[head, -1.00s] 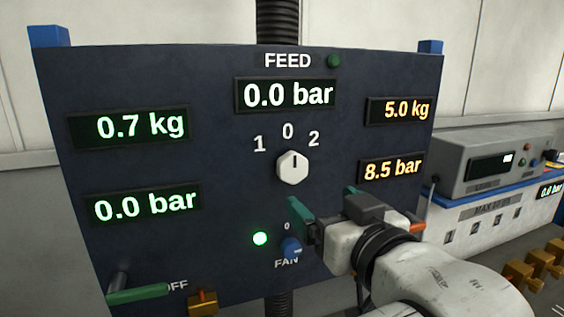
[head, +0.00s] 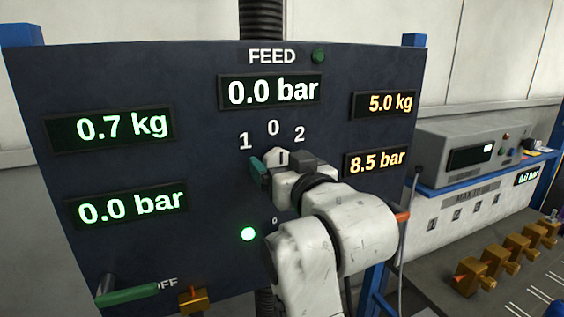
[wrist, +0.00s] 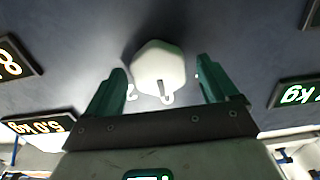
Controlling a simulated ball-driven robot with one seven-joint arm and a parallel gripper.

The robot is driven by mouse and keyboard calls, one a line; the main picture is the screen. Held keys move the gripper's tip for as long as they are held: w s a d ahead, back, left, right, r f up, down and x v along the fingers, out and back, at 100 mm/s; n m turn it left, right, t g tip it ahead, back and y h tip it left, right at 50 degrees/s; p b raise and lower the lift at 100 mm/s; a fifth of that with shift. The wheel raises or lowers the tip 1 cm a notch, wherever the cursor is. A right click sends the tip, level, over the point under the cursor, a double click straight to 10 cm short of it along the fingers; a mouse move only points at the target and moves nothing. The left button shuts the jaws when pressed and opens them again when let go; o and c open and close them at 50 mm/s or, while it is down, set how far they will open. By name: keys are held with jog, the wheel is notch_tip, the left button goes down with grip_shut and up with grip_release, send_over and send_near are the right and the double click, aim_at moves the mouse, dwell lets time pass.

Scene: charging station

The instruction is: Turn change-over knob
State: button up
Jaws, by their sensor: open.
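The white hexagonal change-over knob (head: 272,153) is on the dark blue panel, below the marks 1, 0 and 2. In the head view my gripper (head: 279,165) is in front of it and hides its lower part. The bit of dark pointer line that shows looks upright, towards 0. In the wrist view the knob (wrist: 158,66) appears between the two green fingers (wrist: 160,78), with a gap on both sides. My gripper is open and holds nothing. I cannot tell how deep the fingertips reach around the knob.
The FEED display (head: 270,91) reads 0.0 bar. A green light (head: 248,234) glows below left of my arm, which now covers the FAN knob. A green lever (head: 128,296) sticks out at the lower left. A bench with brass fittings (head: 475,275) is at the right.

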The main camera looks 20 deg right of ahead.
jog(key=shift+c, duration=0.3)
jog(key=c, duration=1)
jog(key=shift+m, duration=0.4)
jog(key=m, duration=0.3)
jog(key=shift+d+m, duration=0.1)
jog(key=shift+m, duration=0.2)
jog(key=shift+d+f+m, duration=0.1)
jog(key=shift+f+m, duration=0.05)
jog(key=shift+m, duration=2.05)
jog(key=o, duration=1.1)
jog(key=shift+c, duration=0.2)
